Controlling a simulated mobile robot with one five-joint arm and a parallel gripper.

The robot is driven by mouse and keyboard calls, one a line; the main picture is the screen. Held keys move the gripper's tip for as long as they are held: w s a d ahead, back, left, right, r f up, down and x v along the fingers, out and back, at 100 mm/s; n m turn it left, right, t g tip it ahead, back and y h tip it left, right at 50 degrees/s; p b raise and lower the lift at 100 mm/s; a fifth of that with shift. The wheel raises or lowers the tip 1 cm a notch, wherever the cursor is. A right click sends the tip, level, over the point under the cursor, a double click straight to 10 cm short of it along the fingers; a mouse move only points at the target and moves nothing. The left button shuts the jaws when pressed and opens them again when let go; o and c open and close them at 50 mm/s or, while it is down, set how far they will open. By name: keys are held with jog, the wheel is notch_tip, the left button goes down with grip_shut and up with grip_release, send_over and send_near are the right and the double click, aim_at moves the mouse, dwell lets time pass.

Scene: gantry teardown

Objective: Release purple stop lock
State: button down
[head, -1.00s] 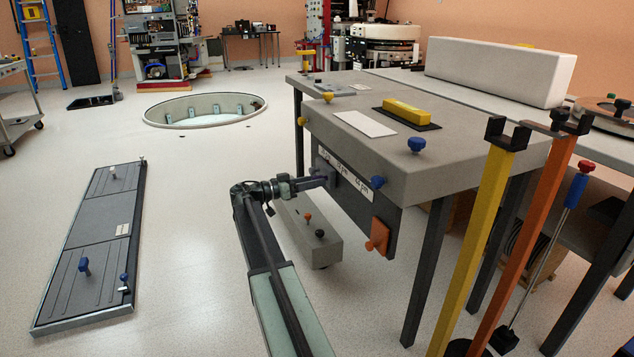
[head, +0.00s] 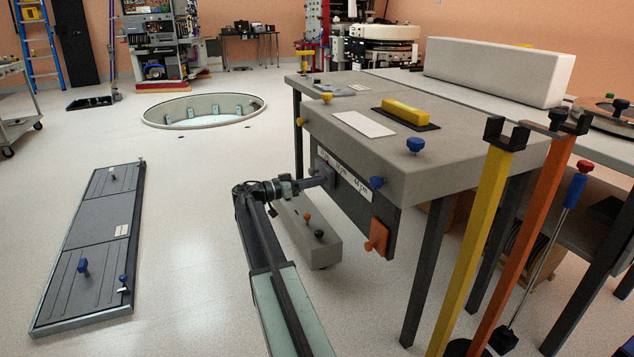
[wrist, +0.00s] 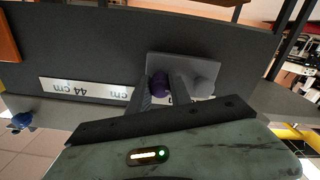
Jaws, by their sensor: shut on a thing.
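The purple stop lock (wrist: 160,84) is a small rounded knob on a grey plate (wrist: 182,66) on the dark panel under the table. In the wrist view it sits between the two fingers of my gripper (wrist: 162,90), which is shut on it. In the head view my gripper (head: 324,181) reaches the panel from the left, and the knob is hidden there. A white strip with printed cm marks (wrist: 75,90) runs along the panel beside the plate.
Yellow (head: 477,230) and orange (head: 530,220) posts stand at the right.

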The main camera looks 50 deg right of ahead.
jog(key=n, duration=0.4)
jog(key=shift+w+a, duration=0.1)
jog(key=shift+a, duration=0.1)
jog(key=n, duration=0.4)
jog(key=shift+n, duration=0.4)
jog(key=n, duration=0.4)
jog(key=shift+n, duration=2)
jog(key=c, duration=1.2)
grip_release()
